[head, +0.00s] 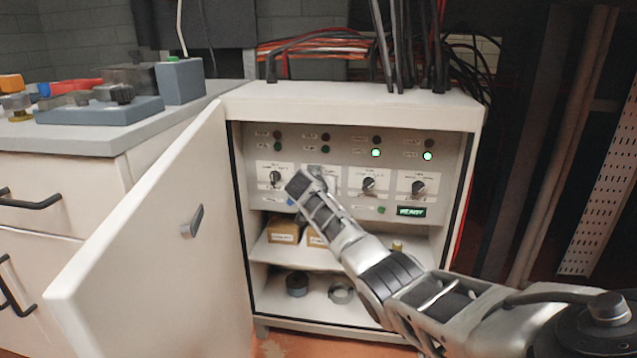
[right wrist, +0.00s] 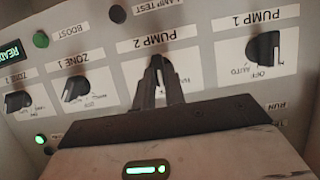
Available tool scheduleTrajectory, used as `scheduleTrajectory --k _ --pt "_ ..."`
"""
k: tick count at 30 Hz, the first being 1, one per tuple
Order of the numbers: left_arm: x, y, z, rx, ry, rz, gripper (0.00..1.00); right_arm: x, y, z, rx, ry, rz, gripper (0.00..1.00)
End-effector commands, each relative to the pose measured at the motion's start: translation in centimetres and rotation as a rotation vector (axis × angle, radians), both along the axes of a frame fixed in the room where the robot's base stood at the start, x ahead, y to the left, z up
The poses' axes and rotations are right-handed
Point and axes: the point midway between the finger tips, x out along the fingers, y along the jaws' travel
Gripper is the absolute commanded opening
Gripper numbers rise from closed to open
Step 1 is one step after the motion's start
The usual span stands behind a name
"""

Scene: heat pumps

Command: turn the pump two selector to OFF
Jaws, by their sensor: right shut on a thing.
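The pump two selector (right wrist: 157,62) is a dark knob on a white plate marked PUMP 2, upside down in the right wrist view. My right gripper (right wrist: 158,84) is shut on this knob, with one finger on each side. The fingers cover most of the knob and part of the plate's lettering, so its setting cannot be read. In the head view my right gripper (head: 309,180) reaches into the open cabinet and hides the knob. My left gripper is not in view.
The pump one selector (head: 275,178) is left of my gripper; the zone selectors (head: 369,184) are to its right. Green lamps (head: 376,153) glow above the zones. The open cabinet door (head: 160,225) stands at left. Below, a shelf (head: 290,250) holds small boxes.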

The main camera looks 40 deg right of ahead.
Motion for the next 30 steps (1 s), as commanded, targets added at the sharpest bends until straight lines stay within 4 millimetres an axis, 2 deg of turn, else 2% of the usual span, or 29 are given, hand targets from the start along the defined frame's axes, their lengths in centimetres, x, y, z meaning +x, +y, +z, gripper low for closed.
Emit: scheduleTrajectory --k 2,3,4,5,17,22,26,30 --pt "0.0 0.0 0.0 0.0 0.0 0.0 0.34 0.0 0.0 -0.1 0.001 0.002 0.0 0.0" --pt "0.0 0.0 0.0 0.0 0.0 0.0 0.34 0.0 0.0 -0.1 0.001 0.002 0.0 0.23" --pt "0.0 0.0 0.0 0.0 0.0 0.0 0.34 0.0 0.0 -0.1 0.002 0.001 0.0 0.31" --pt "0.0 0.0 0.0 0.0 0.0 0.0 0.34 0.0 0.0 -0.1 0.002 0.001 0.0 0.34" --pt "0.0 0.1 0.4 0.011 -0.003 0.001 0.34 -0.3 0.5 0.3 0.0 -0.001 0.002 0.34" --pt "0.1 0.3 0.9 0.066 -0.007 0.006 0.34 -1.6 2.0 1.3 0.001 0.0 0.003 0.34" --pt "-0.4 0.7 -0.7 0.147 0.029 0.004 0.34 -3.0 3.9 2.3 0.002 -0.001 0.003 0.34" --pt "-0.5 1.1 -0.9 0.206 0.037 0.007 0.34 -4.7 6.0 3.4 0.003 -0.001 0.003 0.34"
